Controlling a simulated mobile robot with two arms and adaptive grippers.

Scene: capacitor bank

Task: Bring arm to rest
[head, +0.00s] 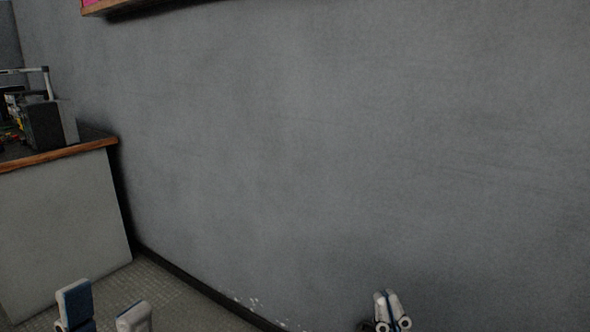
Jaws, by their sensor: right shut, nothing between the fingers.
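My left gripper (104,304) shows at the bottom left of the head view. Its two fingers stand well apart, and only floor shows between them. My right gripper (390,302) shows at the bottom, right of the middle. Its fingers are together with nothing between them. Both grippers point up in the picture, and the arms behind them are cut off by the lower edge. Neither gripper appears to touch anything.
A plain grey wall (330,150) fills most of the view. At the left stands a grey counter (60,230) with a wooden edge, bearing a dark boxy device (48,124). A framed item (105,6) hangs at the top left. Tiled floor (165,290) shows below.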

